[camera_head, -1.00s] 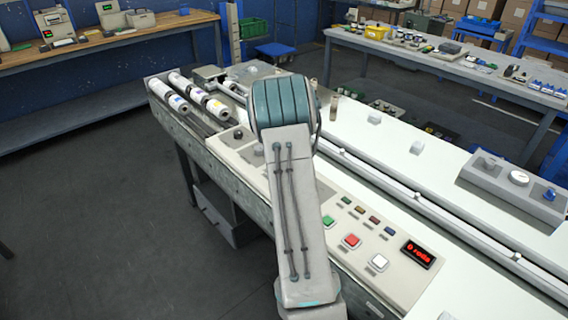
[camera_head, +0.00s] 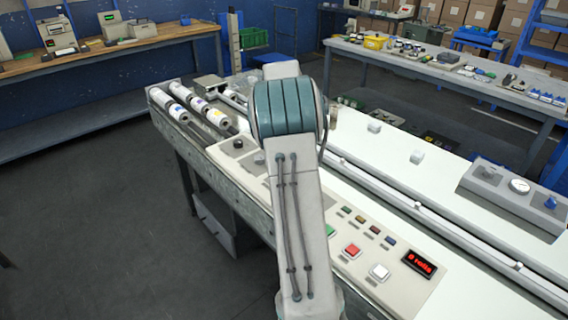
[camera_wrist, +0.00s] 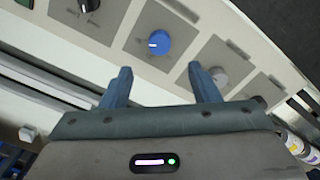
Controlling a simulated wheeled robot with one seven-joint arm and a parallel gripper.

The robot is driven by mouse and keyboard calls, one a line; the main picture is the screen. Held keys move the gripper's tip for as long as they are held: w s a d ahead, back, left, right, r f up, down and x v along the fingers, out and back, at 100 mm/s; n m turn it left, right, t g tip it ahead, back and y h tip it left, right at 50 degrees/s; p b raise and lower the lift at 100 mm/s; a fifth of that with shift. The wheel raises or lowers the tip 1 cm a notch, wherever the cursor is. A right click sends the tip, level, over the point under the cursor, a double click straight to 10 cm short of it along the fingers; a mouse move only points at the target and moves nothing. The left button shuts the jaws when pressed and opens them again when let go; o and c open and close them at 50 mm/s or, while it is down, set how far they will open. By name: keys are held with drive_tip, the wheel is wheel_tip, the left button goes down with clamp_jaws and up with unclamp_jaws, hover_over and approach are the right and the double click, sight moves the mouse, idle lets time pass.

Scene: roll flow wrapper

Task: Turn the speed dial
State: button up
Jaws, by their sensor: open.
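In the wrist view a blue dial (camera_wrist: 158,42) with a white pointer mark sits on a dark square of a pale panel (camera_wrist: 205,22). I cannot read any label, so which knob is the speed dial is not certain. My gripper (camera_wrist: 159,70) is open and empty. Its two blue fingers lie to either side below the blue dial in the picture, apart from it. A grey knob (camera_wrist: 218,76) sits to the right of the right finger. In the head view my arm hides the gripper and the blue dial.
The head view shows colored push buttons, including a red one (camera_head: 351,250), beside a red-lit display (camera_head: 418,262). White rolls (camera_head: 217,117) lie at the machine's far left end. A grey box (camera_head: 515,190) with a gauge and a blue knob stands right. Dark floor is clear at left.

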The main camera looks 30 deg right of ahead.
drive_tip(key=shift+r, duration=2.1)
